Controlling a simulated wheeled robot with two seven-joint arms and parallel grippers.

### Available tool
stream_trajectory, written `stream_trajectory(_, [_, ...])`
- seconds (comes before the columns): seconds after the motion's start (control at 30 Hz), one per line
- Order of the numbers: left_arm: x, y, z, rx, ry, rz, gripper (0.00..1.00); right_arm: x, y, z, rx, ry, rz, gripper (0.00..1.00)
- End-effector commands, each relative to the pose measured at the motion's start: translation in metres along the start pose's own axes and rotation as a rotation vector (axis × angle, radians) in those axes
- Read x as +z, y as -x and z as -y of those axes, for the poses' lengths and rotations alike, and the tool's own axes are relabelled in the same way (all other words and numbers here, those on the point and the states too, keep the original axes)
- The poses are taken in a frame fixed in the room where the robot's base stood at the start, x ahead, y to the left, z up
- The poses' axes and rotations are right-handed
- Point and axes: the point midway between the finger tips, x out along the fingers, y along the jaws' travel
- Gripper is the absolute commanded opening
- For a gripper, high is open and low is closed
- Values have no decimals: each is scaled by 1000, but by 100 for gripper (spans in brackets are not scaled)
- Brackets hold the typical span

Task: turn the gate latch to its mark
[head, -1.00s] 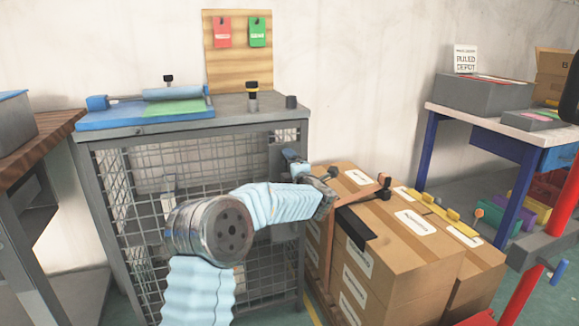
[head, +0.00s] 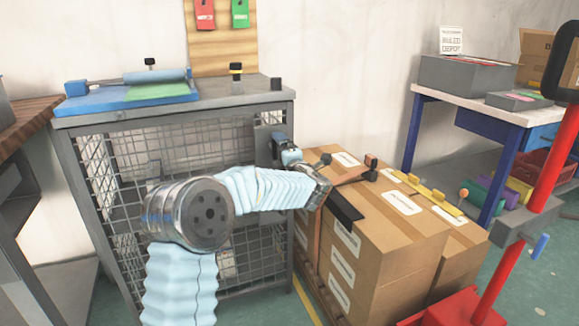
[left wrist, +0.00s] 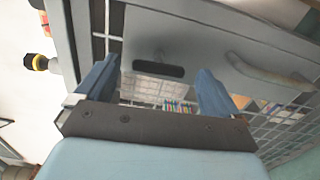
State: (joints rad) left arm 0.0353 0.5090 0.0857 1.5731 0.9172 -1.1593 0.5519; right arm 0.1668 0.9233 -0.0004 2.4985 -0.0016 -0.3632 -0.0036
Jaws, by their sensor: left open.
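The gate is a grey mesh front on the cage cabinet (head: 62,160). In the left wrist view, a grey plate (left wrist: 200,50) on it carries a dark bar or slot (left wrist: 158,70), which looks like the latch. My left gripper (left wrist: 155,88) is open, its blue fingers on either side of that dark shape with nothing between them. I cannot tell whether they touch the plate. In the head view the gripper (head: 283,143) is at the cabinet's upper right front, hiding the latch. I cannot make out the mark. My right gripper is out of view.
Cardboard boxes (head: 390,260) stand close right of the cabinet, with a brown-and-black tool (head: 350,174) on top. A red post (head: 545,180) stands at the far right. A blue mat (head: 95,108) lies on the cabinet top.

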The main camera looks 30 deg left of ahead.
Motion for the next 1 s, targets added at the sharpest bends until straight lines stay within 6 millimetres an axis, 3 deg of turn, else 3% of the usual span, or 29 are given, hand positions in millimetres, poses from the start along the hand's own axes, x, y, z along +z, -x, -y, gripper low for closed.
stream_trajectory(0.2, [1,56,2,0,0,4,96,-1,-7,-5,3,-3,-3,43])
stream_trajectory(0.4, [0,90,1,-1,1,2,96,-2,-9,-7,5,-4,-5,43])
stream_trajectory(0.6, [0,101,1,-1,0,1,96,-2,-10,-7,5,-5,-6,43])
stream_trajectory(1.0, [0,101,1,-1,0,0,96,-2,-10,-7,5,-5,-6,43])
